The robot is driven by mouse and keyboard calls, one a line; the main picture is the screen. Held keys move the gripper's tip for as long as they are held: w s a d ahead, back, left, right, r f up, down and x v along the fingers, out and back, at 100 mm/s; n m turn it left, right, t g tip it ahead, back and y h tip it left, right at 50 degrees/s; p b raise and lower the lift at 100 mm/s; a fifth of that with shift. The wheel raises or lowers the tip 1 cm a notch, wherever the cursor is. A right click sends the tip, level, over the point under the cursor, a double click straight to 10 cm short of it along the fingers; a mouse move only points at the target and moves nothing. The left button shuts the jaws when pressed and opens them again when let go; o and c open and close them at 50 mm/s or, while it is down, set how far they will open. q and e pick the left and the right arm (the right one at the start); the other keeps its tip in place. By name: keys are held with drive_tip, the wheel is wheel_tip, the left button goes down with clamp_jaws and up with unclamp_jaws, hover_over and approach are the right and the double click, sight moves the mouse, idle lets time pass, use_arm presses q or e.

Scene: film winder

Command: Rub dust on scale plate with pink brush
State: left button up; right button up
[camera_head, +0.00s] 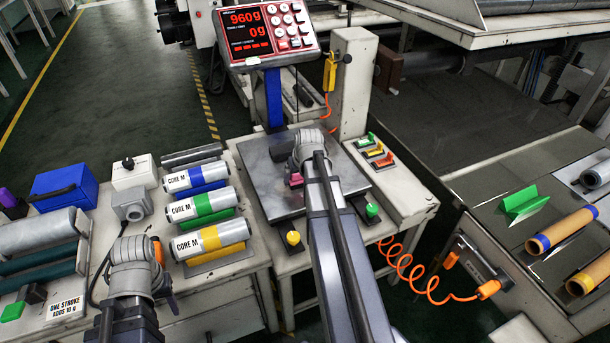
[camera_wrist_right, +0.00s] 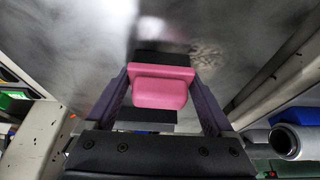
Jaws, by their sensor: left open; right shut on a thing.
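The scale plate (camera_head: 262,188) is a grey metal square on the white bench, mostly clear on its left and partly covered by my right arm. My right gripper (camera_wrist_right: 160,88) is shut on the pink brush (camera_wrist_right: 160,85), with one finger on each side of the pink block. A bit of the brush (camera_head: 296,180) shows in the head view, low over the plate. In the wrist view the plate surface (camera_wrist_right: 90,50) looks smudged, with a pale mottled dust patch (camera_wrist_right: 208,55) right of the brush. Bristle contact is unclear. My left gripper (camera_head: 165,288) is over the left bench, its fingers mostly hidden by its wrist.
Several CORE M rolls (camera_head: 205,207) lie left of the plate. Yellow (camera_head: 293,238) and green (camera_head: 372,210) knobs stand at the plate's front. A coiled orange cable (camera_head: 425,285) hangs at right.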

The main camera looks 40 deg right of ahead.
sight(275, 186)
drive_tip(key=shift+a, duration=0.15)
drive_tip(key=shift+w+a+f, duration=0.1)
drive_tip(key=shift+w+a, duration=0.1)
drive_tip(key=shift+a, duration=0.7)
drive_tip(key=shift+w+a, duration=0.2)
drive_tip(key=shift+a, duration=0.7)
drive_tip(key=shift+a, duration=0.1)
drive_tip(key=shift+w+a, duration=0.25)
drive_tip(key=shift+a, duration=0.6)
drive_tip(key=shift+w+a, duration=0.25)
drive_tip(key=shift+a, duration=0.55)
drive_tip(key=shift+w+d, duration=0.1)
drive_tip(key=shift+w, duration=0.35)
drive_tip(key=shift+d, duration=0.1)
drive_tip(key=shift+c, duration=0.6)
drive_tip(key=shift+s+d, duration=0.25)
drive_tip(key=shift+d, duration=0.65)
drive_tip(key=shift+s+d, duration=0.2)
drive_tip(key=shift+d, duration=0.7)
